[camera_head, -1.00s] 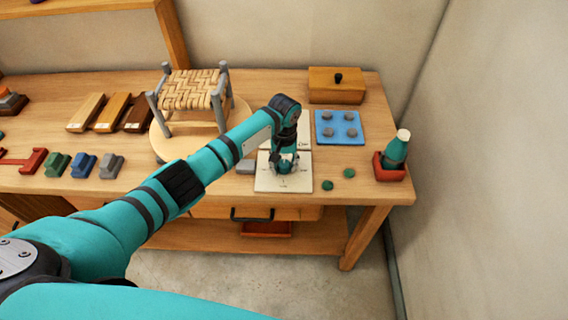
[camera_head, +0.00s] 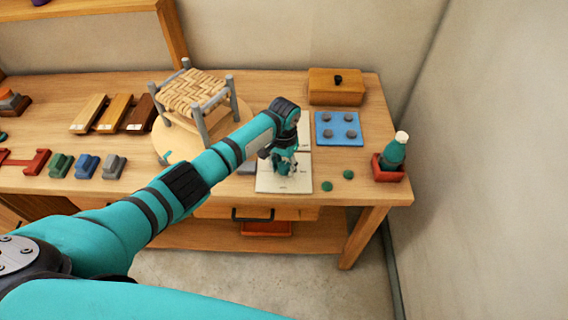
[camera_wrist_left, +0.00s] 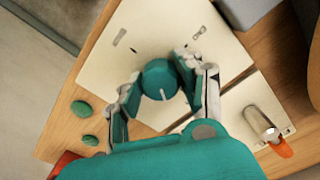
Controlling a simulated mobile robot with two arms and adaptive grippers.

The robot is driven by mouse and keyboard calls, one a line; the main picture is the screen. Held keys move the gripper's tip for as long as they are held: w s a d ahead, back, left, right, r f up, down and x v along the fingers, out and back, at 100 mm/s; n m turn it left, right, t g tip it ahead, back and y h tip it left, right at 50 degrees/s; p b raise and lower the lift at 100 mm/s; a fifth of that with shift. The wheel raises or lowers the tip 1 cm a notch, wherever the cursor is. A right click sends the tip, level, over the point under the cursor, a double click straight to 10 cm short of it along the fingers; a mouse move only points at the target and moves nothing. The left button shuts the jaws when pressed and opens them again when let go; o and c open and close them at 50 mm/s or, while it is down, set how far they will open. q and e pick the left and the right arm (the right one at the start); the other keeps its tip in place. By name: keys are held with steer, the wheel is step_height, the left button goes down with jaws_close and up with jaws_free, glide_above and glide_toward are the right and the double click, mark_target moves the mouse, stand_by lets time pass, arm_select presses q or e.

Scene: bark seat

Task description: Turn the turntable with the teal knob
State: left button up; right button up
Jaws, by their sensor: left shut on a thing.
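The teal knob (camera_wrist_left: 160,82), round with a white mark, stands on a cream panel (camera_wrist_left: 150,28) in the left wrist view. My left gripper (camera_wrist_left: 158,84) is shut on it, with a finger on each side. In the head view my left gripper (camera_head: 285,167) is low over the panel (camera_head: 284,184) and hides the knob. The round wooden turntable (camera_head: 180,147) lies on the bench left of the gripper, partly behind my arm. A stool (camera_head: 196,92) with grey legs and a woven seat stands on it, turned at an angle. A teal mark shows on the turntable's front left rim.
A blue tray (camera_head: 338,139) with grey discs and a red holder (camera_head: 388,175) with a teal bottle stand right. Two green discs (camera_head: 338,181) lie beside the panel. A wooden box (camera_head: 336,88) is behind. Coloured blocks (camera_head: 86,166) and wood samples (camera_head: 112,113) are left.

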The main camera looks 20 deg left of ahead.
arm_select(q)
steer(key=m, duration=0.3)
steer(key=shift+w+r+m, duration=0.1)
steer(key=shift+m, duration=0.3)
steer(key=m, duration=0.3)
steer(key=shift+m, duration=0.3)
steer(key=m, duration=0.3)
steer(key=shift+m, duration=0.4)
steer(key=m, duration=0.3)
steer(key=shift+m, duration=0.3)
steer(key=m+b, duration=0.1)
steer(key=m, duration=0.2)
steer(key=shift+w+m, duration=0.1)
steer(key=shift+m, duration=0.2)
steer(key=m, duration=0.3)
steer(key=shift+m+b, duration=0.3)
steer(key=shift+b, duration=0.1)
steer(key=m+b, duration=0.1)
steer(key=m, duration=0.3)
steer(key=shift+m+b, duration=0.6)
steer(key=shift+m, duration=1.1)
